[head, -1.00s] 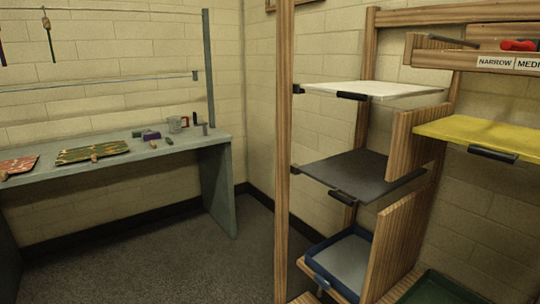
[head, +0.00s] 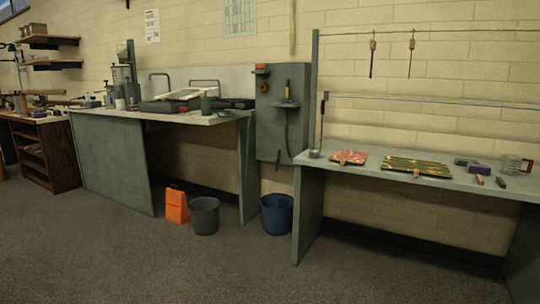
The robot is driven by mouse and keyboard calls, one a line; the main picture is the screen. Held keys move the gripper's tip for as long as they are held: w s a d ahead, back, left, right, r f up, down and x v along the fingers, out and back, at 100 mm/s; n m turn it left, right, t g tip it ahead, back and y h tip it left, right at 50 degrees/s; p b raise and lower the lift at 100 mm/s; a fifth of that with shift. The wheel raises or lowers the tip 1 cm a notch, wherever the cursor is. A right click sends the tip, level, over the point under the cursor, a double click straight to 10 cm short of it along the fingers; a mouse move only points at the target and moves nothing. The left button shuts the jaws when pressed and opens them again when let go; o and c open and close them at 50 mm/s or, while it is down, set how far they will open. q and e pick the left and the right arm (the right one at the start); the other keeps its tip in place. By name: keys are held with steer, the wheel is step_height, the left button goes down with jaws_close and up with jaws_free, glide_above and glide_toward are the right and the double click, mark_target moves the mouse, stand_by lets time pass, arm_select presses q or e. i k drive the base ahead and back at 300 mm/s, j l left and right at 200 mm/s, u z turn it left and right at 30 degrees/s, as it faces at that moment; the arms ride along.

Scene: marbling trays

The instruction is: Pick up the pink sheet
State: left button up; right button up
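No plain pink sheet stands out in the head view. A small red-pink patterned sheet (head: 350,156) lies flat near the left end of the grey-green table on the right. A larger green and yellow patterned sheet (head: 416,166) lies to the right of it. Neither of my grippers is in view.
The grey-green table (head: 330,169) stands against the wall with several small items at its right. A sink bench (head: 150,113) stands left. An orange sign (head: 176,206), a grey bucket (head: 204,215) and a blue bucket (head: 277,214) stand between them. The front floor is clear.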

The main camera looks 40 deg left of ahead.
mark_target(345, 156)
steer(key=u, duration=0.8)
steer(key=i+l, duration=0.05)
